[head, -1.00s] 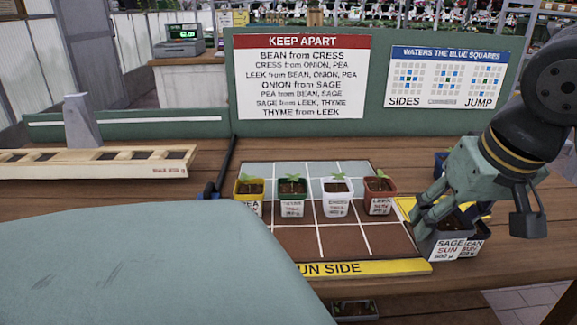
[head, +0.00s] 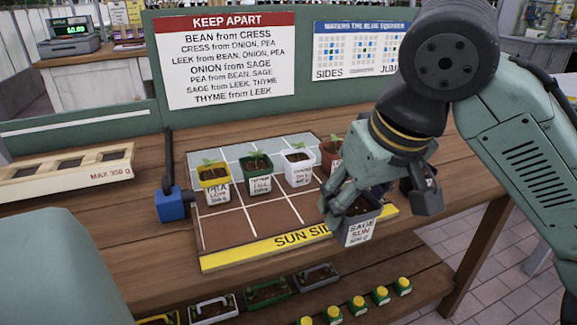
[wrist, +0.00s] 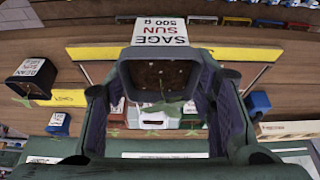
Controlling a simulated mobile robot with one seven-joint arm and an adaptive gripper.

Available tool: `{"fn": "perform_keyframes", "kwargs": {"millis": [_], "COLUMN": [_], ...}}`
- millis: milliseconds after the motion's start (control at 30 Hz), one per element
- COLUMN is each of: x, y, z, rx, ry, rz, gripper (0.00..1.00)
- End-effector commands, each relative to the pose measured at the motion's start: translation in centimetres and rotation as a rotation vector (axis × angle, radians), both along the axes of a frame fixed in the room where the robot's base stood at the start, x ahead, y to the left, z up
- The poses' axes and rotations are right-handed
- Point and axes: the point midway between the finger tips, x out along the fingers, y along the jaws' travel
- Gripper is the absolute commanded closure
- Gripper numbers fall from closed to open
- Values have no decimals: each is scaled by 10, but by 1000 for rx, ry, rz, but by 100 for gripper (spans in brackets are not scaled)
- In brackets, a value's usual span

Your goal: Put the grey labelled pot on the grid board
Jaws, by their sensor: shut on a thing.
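The grey labelled pot (head: 361,230) reads SAGE SUN 500 g and holds soil and a small seedling. My gripper (head: 349,207) is shut on it. In the head view it is near the front right corner of the grid board (head: 228,231), overlapping the yellow SUN SIDE strip; its exact height is unclear. In the wrist view the pot (wrist: 158,75) sits between the fingers. A yellow pot (head: 214,174), a green pot (head: 259,170), a white pot (head: 298,166) and a partly hidden red pot (head: 330,158) stand in a row on the board. The front cells at left and middle are bare.
A dark BEAN SUN pot (wrist: 32,76) shows in the wrist view. A blue block (head: 172,205) lies left of the board, near a wooden tray (head: 65,172). A KEEP APART sign (head: 228,60) stands behind. Several pots and yellow-topped items sit on the shelf below.

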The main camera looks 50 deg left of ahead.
Motion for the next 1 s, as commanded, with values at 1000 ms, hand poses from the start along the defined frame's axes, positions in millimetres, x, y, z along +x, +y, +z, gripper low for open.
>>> {"fn": "perform_keyframes", "kwargs": {"millis": [1000], "x": [68], "y": [124], "z": [-46], "rx": [0], "ry": [0], "rz": [1], "gripper": [98]}}
